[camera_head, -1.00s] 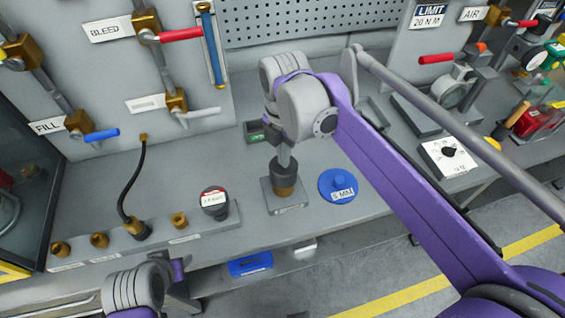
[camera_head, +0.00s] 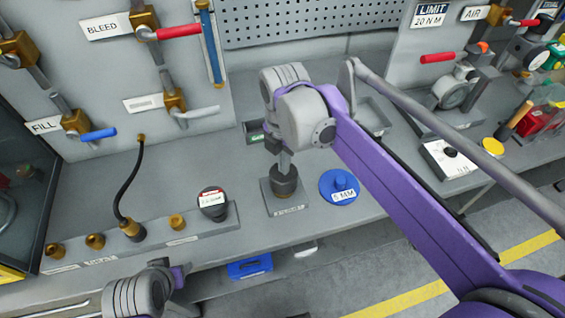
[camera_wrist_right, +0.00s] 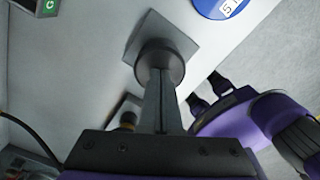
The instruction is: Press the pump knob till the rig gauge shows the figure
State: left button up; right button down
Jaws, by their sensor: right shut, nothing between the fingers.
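The pump knob (camera_head: 285,182) is a dark round knob on a square grey plate at the bench front. My right gripper (camera_head: 284,163) is shut and empty, pointing down with its fingertips on the knob's top. In the right wrist view the shut fingers (camera_wrist_right: 160,90) meet the dark knob (camera_wrist_right: 160,63). Little of the brass collar under the knob shows in the head view. My left gripper (camera_wrist_right: 206,92) is at the side in the right wrist view, its two dark fingers apart. I cannot tell which dial is the rig gauge, and no figure is readable.
A blue round piece (camera_head: 339,188) with a white label sits right of the knob. A dark round piece (camera_head: 212,203) with a red-and-white face stands left, on a strip with brass fittings (camera_head: 95,241). Valve panels stand behind.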

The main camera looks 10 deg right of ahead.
jog(key=shift+s+d+f+b, duration=0.1)
jog(key=shift+s+f+b, duration=0.1)
jog(key=shift+f+b, duration=0.25)
jog(key=shift+s+f+b, duration=0.15)
jog(key=shift+f+b, duration=0.05)
jog(key=shift+f, duration=0.45)
jog(key=shift+w+r+p, duration=0.2)
jog(key=shift+r+p, duration=0.3)
jog(key=shift+r, duration=0.15)
jog(key=shift+w+r+p, duration=0.2)
jog(key=shift+r+p, duration=0.25)
jog(key=shift+r, duration=0.2)
pick_arm(q)
jog(key=shift+w+r+p, duration=0.2)
jog(key=shift+r+p, duration=0.2)
jog(key=shift+r, duration=0.25)
jog(key=shift+w+r+p, duration=0.25)
jog(key=shift+r+p, duration=0.2)
jog(key=shift+r, duration=0.2)
jog(key=shift+w+r+p, duration=0.2)
jog(key=shift+r+p, duration=0.2)
jog(key=shift+r, duration=0.25)
pick_arm(e)
jog(key=shift+r, duration=2)
pick_arm(q)
jog(key=shift+f, duration=0.25)
pick_arm(e)
jog(key=shift+f, duration=0.3)
